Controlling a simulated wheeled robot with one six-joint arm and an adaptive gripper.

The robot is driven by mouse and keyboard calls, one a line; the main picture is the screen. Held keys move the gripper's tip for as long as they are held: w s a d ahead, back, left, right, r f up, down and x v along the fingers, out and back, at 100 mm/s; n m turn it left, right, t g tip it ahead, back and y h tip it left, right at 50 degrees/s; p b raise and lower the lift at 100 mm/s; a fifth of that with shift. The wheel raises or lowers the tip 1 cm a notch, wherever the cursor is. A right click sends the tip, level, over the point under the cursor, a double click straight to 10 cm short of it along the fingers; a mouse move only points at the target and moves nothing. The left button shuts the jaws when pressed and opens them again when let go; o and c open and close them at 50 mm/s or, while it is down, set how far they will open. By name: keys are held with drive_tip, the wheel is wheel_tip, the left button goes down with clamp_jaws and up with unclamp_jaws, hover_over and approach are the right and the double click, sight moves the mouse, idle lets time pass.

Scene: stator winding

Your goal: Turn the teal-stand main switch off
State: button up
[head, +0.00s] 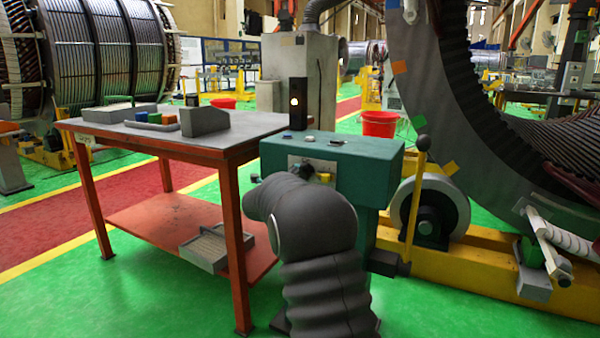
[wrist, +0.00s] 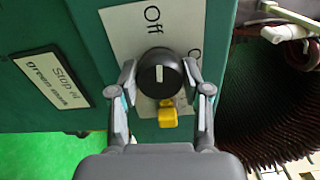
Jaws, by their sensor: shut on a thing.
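The teal stand (head: 375,158) stands right of the table, with a white label plate on its front. In the wrist view its black round switch knob (wrist: 152,76) sits on the white plate (wrist: 185,22), with "Off" printed above it and a partly hidden word at right. The knob's white mark points up, roughly toward "Off". My gripper (wrist: 160,68) has a finger on each side of the knob and is shut on it. A yellow part (wrist: 167,114) shows just below the knob.
A red-legged table (head: 190,148) holding trays and coloured blocks stands left of the stand. A black box with a lit lamp (head: 297,103) shows behind the stand. A yellow-based roller (head: 440,210) and large ring stand at right. A "Stop it" label (wrist: 55,80) is left of the knob.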

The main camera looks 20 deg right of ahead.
drive_tip(key=shift+r+n, duration=0.1)
drive_tip(key=shift+n, duration=0.6)
drive_tip(key=o, duration=1.2)
drive_tip(key=shift+c, duration=0.2)
drive_tip(key=v, duration=1.2)
